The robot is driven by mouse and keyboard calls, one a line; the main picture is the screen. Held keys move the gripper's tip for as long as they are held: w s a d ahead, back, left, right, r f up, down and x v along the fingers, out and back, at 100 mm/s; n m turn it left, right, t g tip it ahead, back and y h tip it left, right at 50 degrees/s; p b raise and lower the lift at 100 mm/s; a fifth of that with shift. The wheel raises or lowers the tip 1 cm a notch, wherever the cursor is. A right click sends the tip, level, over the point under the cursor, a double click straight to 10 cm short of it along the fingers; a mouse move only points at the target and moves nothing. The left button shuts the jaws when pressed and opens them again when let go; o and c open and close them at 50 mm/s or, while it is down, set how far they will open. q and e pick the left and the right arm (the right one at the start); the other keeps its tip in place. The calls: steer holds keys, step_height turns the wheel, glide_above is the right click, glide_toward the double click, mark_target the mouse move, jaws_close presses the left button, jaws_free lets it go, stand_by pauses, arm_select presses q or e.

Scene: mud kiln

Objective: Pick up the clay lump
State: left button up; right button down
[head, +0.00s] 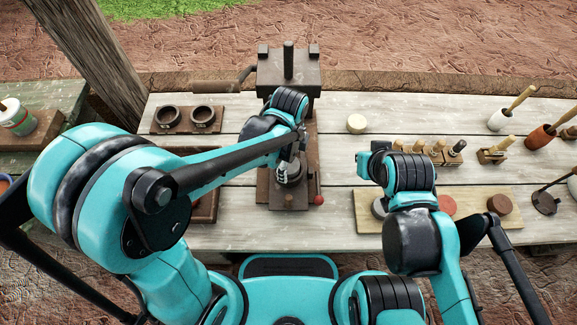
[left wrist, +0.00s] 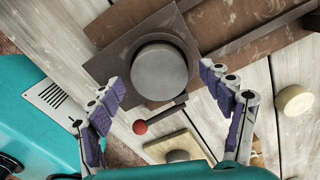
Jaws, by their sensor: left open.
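A smooth grey round lump (left wrist: 159,70), which looks like the clay lump, sits on a dark square plate of the press (left wrist: 108,68). In the head view the grey lump (head: 289,172) is partly hidden by my left gripper (head: 291,165). In the left wrist view my left gripper (left wrist: 163,84) is open, with its purple-padded fingers apart on either side of the lump's near edge. Nothing is held between them. My right arm is over the right side of the table, and its fingers are hidden.
The press (head: 289,70) stands behind, with a red-knobbed lever (left wrist: 141,127) near the lump. A pale disc (head: 356,124) lies to the right. A board (head: 470,224) bears coloured discs. Stamps (head: 437,150) and a two-cup block (head: 188,119) stand farther out.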

arm_select(q)
steer(key=c, duration=1.4)
steer(key=shift+r, duration=0.1)
